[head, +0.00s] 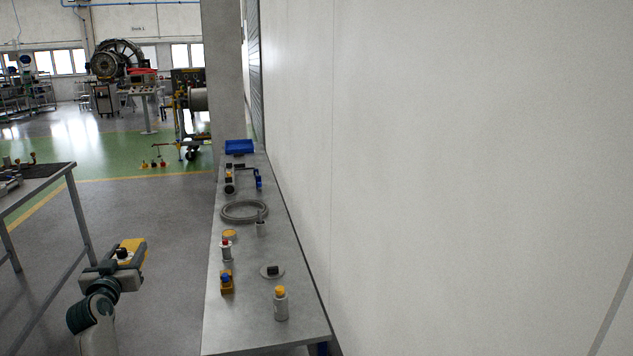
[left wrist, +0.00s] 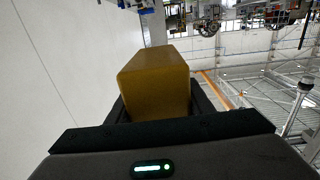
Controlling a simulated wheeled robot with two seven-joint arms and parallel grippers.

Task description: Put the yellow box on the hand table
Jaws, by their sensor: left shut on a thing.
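My left gripper (head: 128,258) is in the lower left of the head view, to the left of the long grey table and apart from it. It is shut on the yellow box (head: 135,246). In the left wrist view the yellow box (left wrist: 155,82) sits between the two dark fingers and sticks out beyond them. A long grey table (head: 245,320) runs along the white wall; I cannot tell from a label whether it is the hand table. My right gripper is not in view.
Another table (head: 45,183) is at the left. Floor lies between the tables.

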